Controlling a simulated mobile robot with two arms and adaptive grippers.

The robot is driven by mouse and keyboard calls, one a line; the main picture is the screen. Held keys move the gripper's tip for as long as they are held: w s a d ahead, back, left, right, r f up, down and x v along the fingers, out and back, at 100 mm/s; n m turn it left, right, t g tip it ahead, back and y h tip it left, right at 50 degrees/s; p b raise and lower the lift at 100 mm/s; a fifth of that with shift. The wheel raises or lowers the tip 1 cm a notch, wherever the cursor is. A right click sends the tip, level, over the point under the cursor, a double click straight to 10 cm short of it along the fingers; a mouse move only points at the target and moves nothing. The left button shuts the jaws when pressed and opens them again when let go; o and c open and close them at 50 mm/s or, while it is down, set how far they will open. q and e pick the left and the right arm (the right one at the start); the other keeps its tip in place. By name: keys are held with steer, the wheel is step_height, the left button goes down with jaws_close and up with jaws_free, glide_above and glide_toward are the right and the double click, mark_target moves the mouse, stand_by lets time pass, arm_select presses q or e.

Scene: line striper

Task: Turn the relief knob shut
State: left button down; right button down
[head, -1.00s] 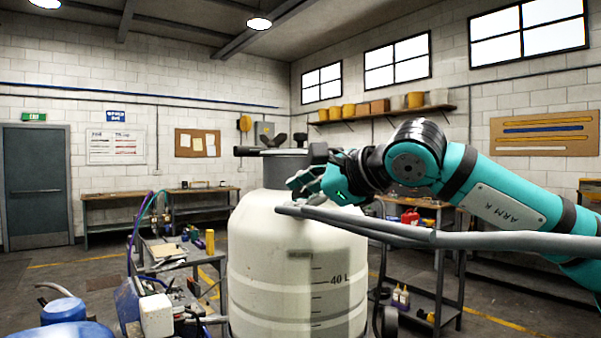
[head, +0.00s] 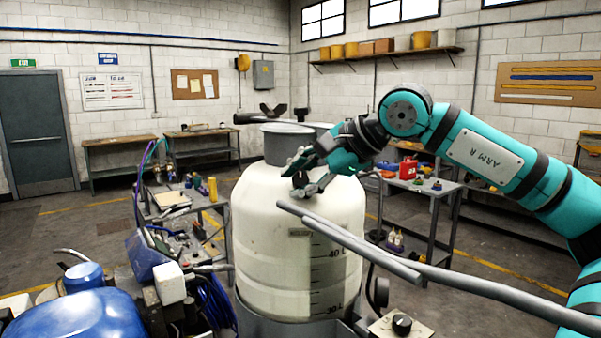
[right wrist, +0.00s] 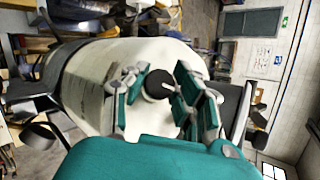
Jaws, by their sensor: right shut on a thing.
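A dark round knob (head: 300,179) sits on the upper side of the cream tank (head: 262,235). In the right wrist view the knob (right wrist: 157,84) shows a pale pointer mark. My right gripper (head: 309,172) reaches in from the right, with its fingers on either side of the knob and shut on it. In the right wrist view the fingers of the right gripper (right wrist: 158,92) flank the knob, and part of its edge is hidden by them. My left gripper is not in view.
Grey handlebars (head: 350,240) cross in front of the tank below my right arm. A box with another black knob (head: 402,324) is at the lower front. Blue machine parts (head: 80,318) crowd the lower left. A shelf cart (head: 440,190) stands behind.

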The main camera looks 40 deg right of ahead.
steer(key=shift+f, duration=0.1)
steer(key=c, duration=1)
jaws_free()
steer(key=shift+s, duration=0.1)
steer(key=v, duration=1.2)
